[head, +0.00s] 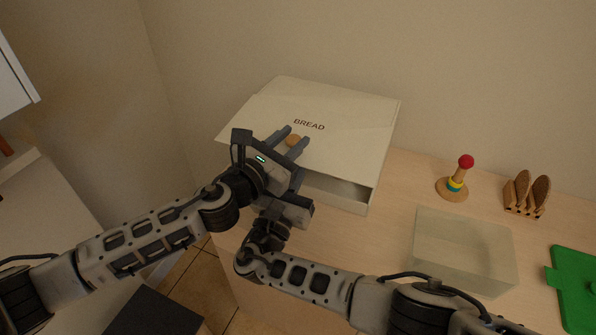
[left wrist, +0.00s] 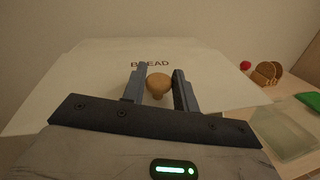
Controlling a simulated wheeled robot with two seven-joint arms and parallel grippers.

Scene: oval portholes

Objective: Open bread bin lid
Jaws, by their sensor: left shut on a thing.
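The white bread bin (head: 340,192) stands on the wooden counter against the wall. Its lid (head: 335,105), marked BREAD, is tilted up, with a dark gap under its front edge. A round wooden knob (head: 292,140) sits on the lid; it also shows in the left wrist view (left wrist: 159,84). My left gripper (head: 293,138) is shut on the knob, one finger on each side. My right gripper (head: 288,207) is just below the left one, near the bin's front; its fingers are hidden.
A clear box (head: 463,245) stands on the counter to the right. A green board (head: 575,290) lies at the far right.

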